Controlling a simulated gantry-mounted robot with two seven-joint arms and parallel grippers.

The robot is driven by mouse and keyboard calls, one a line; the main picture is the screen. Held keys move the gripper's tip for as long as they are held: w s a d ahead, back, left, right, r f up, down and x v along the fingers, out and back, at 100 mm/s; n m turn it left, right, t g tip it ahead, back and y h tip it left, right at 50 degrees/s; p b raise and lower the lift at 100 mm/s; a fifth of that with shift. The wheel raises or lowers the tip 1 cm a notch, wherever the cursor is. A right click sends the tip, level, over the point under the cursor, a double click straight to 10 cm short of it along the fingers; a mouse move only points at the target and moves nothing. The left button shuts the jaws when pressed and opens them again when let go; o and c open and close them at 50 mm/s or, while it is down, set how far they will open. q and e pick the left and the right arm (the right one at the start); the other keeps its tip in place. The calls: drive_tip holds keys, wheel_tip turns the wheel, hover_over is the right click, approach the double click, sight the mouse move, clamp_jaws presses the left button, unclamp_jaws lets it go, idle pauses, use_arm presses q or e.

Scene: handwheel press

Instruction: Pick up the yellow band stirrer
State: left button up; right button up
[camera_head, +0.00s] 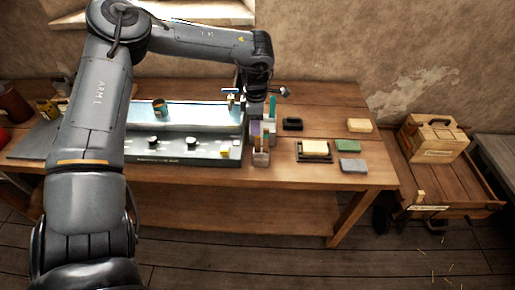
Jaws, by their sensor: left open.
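The sticks show purple, teal and orange parts. They are too small for me to tell which one is the yellow band stirrer, and the gripper partly covers them. I cannot tell whether the fingers touch any stick. My right gripper is not in view.
A long grey-green press unit (180,150) lies left of the holder. A black tray with a cream block (315,148), a green block (347,146), a grey block (353,165) and a yellowish block (359,125) are at right. A wooden box (432,141) stands farther right.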

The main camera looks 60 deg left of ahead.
sight(257, 147)
use_arm(q)
wheel_tip(257, 147, down, 7)
drive_tip(key=shift+w+r, duration=0.2)
drive_tip(key=shift+w, duration=0.05)
idle(0.3)
drive_tip(key=shift+d, duration=0.1)
clamp_jaws()
